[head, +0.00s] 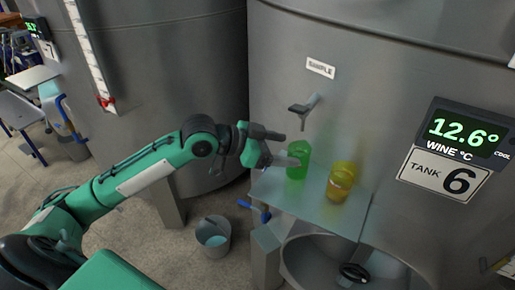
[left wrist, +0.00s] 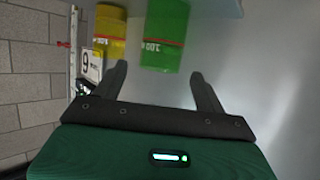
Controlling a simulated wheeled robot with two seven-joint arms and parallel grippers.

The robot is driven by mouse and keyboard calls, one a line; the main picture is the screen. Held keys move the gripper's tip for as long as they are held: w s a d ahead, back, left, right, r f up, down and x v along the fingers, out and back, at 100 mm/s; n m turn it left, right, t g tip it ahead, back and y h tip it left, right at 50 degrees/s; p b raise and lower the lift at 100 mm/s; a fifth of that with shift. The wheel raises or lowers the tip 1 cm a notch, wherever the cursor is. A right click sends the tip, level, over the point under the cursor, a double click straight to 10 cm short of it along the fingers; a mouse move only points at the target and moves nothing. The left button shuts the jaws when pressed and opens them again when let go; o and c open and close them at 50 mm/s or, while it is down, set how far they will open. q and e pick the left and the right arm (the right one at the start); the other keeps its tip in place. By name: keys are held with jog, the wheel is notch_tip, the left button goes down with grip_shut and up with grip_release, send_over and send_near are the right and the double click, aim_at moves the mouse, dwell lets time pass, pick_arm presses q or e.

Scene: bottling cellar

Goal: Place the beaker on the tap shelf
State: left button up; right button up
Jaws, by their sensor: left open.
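A green beaker (head: 300,158) stands upright on the glassy tap shelf (head: 308,207), below the tap (head: 305,104). A yellow beaker (head: 341,181) stands on the shelf to its right. My left gripper (head: 288,149) is open and empty, its fingertips at the left side of the green beaker. In the left wrist view, the green beaker (left wrist: 165,35) is just beyond and between the open fingers (left wrist: 159,70), with the yellow beaker (left wrist: 110,33) to its left. No grip on either beaker shows. My right gripper is out of view.
The large steel tank (head: 395,70) rises right behind the shelf, with a sample label (head: 321,68), a temperature display (head: 465,130) and a tank 6 plate (head: 445,172). A round manhole (head: 325,262) is below the shelf. A bucket (head: 213,237) stands on the floor.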

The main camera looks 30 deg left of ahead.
pick_arm(q)
jog(key=b+v, duration=0.2)
jog(key=v, duration=0.5)
dwell(0.6)
